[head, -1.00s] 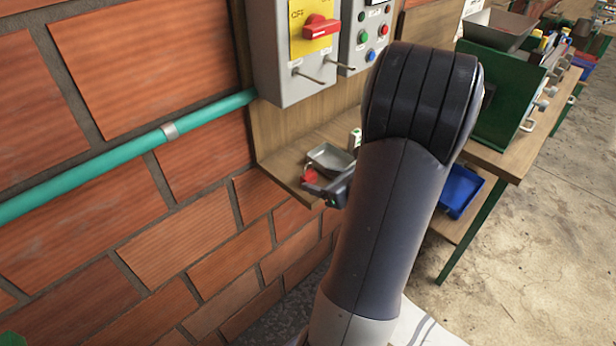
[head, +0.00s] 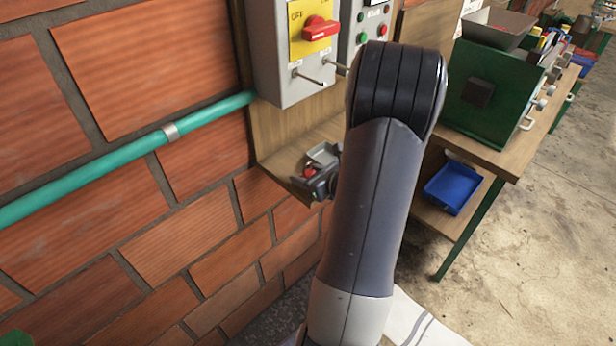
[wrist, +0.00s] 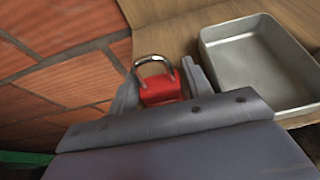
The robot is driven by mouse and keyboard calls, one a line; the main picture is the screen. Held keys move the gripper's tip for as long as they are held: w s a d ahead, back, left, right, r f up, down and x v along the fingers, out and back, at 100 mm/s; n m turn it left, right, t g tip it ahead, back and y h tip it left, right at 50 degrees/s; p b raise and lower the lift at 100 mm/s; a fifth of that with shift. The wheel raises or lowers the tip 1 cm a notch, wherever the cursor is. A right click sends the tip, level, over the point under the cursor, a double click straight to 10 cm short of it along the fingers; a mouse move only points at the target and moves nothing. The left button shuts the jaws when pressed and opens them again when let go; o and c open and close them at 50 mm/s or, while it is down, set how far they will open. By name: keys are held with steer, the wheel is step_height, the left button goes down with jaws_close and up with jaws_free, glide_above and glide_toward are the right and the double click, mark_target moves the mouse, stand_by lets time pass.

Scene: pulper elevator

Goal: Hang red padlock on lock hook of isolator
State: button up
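The red padlock (wrist: 162,89) with a metal shackle is at the wooden shelf, shackle toward the top of the wrist view. In the head view its red body (head: 309,173) shows small beside my gripper (head: 322,182). In the wrist view my gripper (wrist: 163,72) has one finger on each side of the padlock's body, very near or touching; I cannot tell whether they press on it. The isolator (head: 283,70) is a grey wall box with a yellow plate and a red handle (head: 320,28). Metal rods (head: 309,78) stick out below the plate, above my gripper.
A metal tray (wrist: 258,66) lies right of the padlock on the shelf (head: 283,160). A brick wall and teal pipe (head: 120,156) are at left. A grey button box (head: 372,25) adjoins the isolator. A green machine (head: 492,95) and blue tray (head: 452,188) are at right.

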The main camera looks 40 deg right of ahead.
mark_target(307, 173)
steer(key=c, duration=0.7)
steer(key=shift+c, duration=0.2)
steer(key=shift+r, duration=0.1)
step_height(307, 173, up, 10)
steer(key=shift+f, duration=0.1)
steer(key=w+a+f+n+y, duration=0.2)
steer(key=w+a+f, duration=0.2)
steer(key=a+f, duration=0.4)
steer(key=w+a+f+n+g+y, duration=0.1)
steer(key=w+a+f+n+y, duration=0.2)
steer(key=a+f, duration=0.6)
steer(key=w+a, duration=0.2)
steer(key=a, duration=0.6)
steer(key=shift+w+a+f+g+y, duration=0.15)
steer(key=shift+a+f+g+y, duration=0.05)
steer(key=shift+a+g+y, duration=0.1)
